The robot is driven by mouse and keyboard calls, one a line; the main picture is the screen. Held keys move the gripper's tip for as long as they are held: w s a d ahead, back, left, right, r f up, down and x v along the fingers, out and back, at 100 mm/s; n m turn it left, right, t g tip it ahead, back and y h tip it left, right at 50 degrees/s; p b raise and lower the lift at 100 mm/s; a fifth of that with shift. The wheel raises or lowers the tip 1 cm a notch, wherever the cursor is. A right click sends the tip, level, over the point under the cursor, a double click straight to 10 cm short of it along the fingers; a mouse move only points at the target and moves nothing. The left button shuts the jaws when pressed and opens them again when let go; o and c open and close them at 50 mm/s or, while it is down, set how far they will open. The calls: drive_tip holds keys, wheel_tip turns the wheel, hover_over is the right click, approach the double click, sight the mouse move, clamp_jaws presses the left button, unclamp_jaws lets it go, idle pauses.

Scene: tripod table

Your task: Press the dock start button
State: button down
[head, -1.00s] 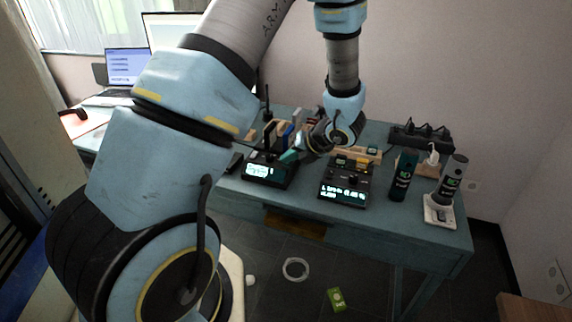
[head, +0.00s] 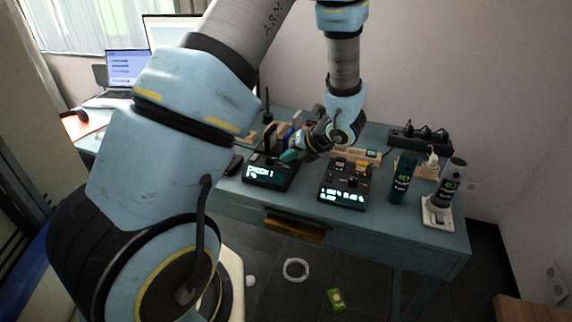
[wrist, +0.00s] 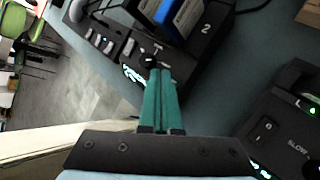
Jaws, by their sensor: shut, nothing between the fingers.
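The dock (head: 268,176) is a black box with a lit display on its front, on the table left of a second black device. In the wrist view the dock (wrist: 190,60) holds upright cartridges, one blue (wrist: 186,18), and bears a white "2". My gripper (wrist: 159,74) has teal fingers, shut and empty, with the tips right by that round part. I cannot tell if they touch it. In the head view my gripper (head: 289,155) is over the dock's right side.
The second black device (head: 343,188) with a lit display stands close to the right. The table's front edge is clear.

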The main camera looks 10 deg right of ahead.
wheel_tip(320, 180, up, 5)
drive_tip(key=p, duration=0.4)
idle(0.3)
idle(0.5)
drive_tip(key=s+a+r+m+g+h, duration=0.2)
drive_tip(key=s+a+r+m, duration=0.1)
drive_tip(key=m, duration=0.8)
drive_tip(key=s+a+r+m+g+h, duration=0.2)
drive_tip(key=s+a+m, duration=0.3)
drive_tip(key=a+m, duration=0.3)
drive_tip(key=s+a+r+m+g+h, duration=0.1)
drive_tip(key=s+a+r+m, duration=0.3)
drive_tip(key=m, duration=1.2)
drive_tip(key=shift+s+a+r+g+h, duration=0.4)
drive_tip(key=shift+a+r, duration=0.2)
drive_tip(key=shift+a, duration=0.35)
